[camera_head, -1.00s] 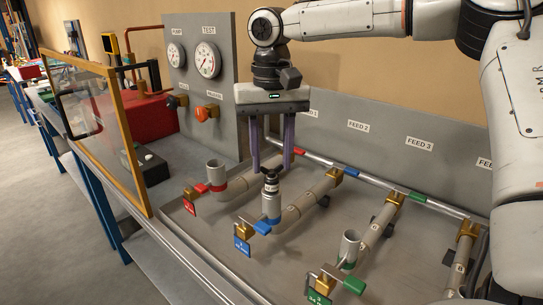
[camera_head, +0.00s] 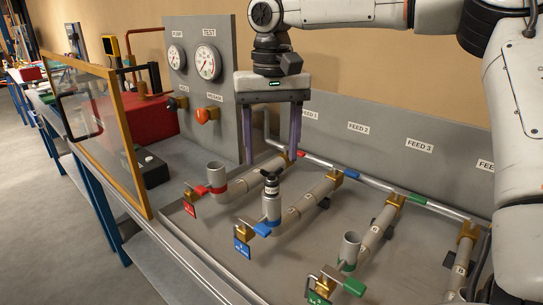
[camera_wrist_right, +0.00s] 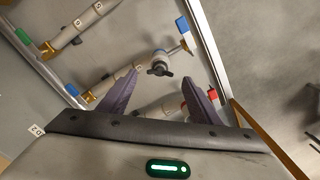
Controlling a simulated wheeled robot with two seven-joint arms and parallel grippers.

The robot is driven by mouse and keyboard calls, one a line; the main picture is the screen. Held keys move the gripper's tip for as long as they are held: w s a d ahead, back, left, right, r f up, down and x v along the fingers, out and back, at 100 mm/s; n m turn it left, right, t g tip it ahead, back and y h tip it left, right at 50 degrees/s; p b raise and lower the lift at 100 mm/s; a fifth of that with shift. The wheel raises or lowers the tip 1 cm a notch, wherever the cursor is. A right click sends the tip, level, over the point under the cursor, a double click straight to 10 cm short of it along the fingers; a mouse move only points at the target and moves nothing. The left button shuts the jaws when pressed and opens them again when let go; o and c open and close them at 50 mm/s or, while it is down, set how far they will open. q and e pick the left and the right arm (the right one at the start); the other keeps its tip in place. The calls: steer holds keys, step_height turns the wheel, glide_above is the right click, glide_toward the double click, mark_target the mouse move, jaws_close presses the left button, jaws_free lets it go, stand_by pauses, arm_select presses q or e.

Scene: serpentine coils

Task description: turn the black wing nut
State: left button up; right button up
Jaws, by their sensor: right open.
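The black wing nut (camera_head: 271,180) sits on top of the upright grey pipe stub (camera_head: 271,208) with the blue band. In the right wrist view, the wing nut (camera_wrist_right: 159,68) shows its two wings near the middle, ahead of the fingers. My right gripper (camera_head: 272,156) points down above the wing nut, apart from it. Its purple fingers are spread wide with nothing between them; they also show in the right wrist view (camera_wrist_right: 160,82). My left gripper is not in view.
Open stubs with red (camera_head: 216,176) and green (camera_head: 349,247) bands stand on either side. Brass valves with coloured handles and tags line the front. A grey panel with gauges (camera_head: 207,62) stands at back left. A framed clear panel (camera_head: 97,115) stands at left.

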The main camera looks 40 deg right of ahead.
step_height(320, 180, up, 8)
stand_by(0.8)
